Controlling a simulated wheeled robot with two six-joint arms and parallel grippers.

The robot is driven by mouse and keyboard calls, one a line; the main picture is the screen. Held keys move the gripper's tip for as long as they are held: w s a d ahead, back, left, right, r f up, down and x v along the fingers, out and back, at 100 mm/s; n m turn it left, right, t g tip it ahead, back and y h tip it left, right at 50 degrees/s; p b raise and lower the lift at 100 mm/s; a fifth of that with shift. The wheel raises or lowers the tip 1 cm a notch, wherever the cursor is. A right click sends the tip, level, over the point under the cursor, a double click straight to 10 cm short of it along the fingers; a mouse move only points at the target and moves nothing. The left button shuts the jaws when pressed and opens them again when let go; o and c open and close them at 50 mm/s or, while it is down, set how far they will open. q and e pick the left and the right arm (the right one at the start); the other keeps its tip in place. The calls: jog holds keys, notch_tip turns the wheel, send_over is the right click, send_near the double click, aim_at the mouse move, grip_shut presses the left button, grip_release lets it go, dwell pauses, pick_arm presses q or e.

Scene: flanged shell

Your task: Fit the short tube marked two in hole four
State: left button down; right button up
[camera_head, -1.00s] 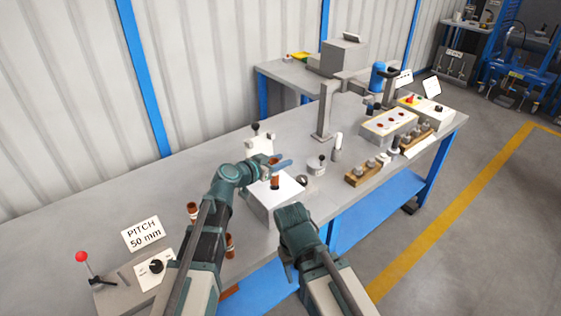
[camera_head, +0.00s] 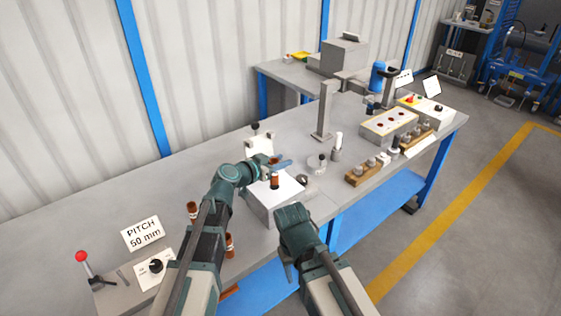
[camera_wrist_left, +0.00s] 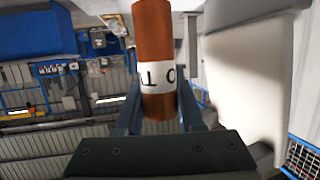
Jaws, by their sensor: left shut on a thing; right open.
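My left gripper (camera_head: 278,163) is shut on a brown tube (camera_wrist_left: 155,45) with a white label. Only part of the label's lettering shows in the left wrist view, so I cannot read it surely. In the head view a brown tube length (camera_head: 274,182) stands upright below the fingers, over a grey block with a pale top (camera_head: 288,191). I cannot tell whether it touches the block or sits in a hole. No hole number can be read. My right gripper (camera_head: 289,263) is open and empty, lower, in front of the bench edge.
A lever box (camera_head: 130,283) and a "PITCH 50 mm" sign (camera_head: 142,233) are at the left. A grey post (camera_head: 325,112) and a wooden holder (camera_head: 367,171) stand to the right.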

aim_at(281, 182)
pick_arm(q)
jog(key=shift+f+b, duration=3.55)
jog(key=shift+f, duration=0.1)
jog(key=shift+c, duration=2.2)
grip_release()
jog(key=p+v, duration=0.4)
jog(key=v, duration=1)
jog(key=shift+s+d, duration=0.1)
jog(key=shift+s, duration=0.05)
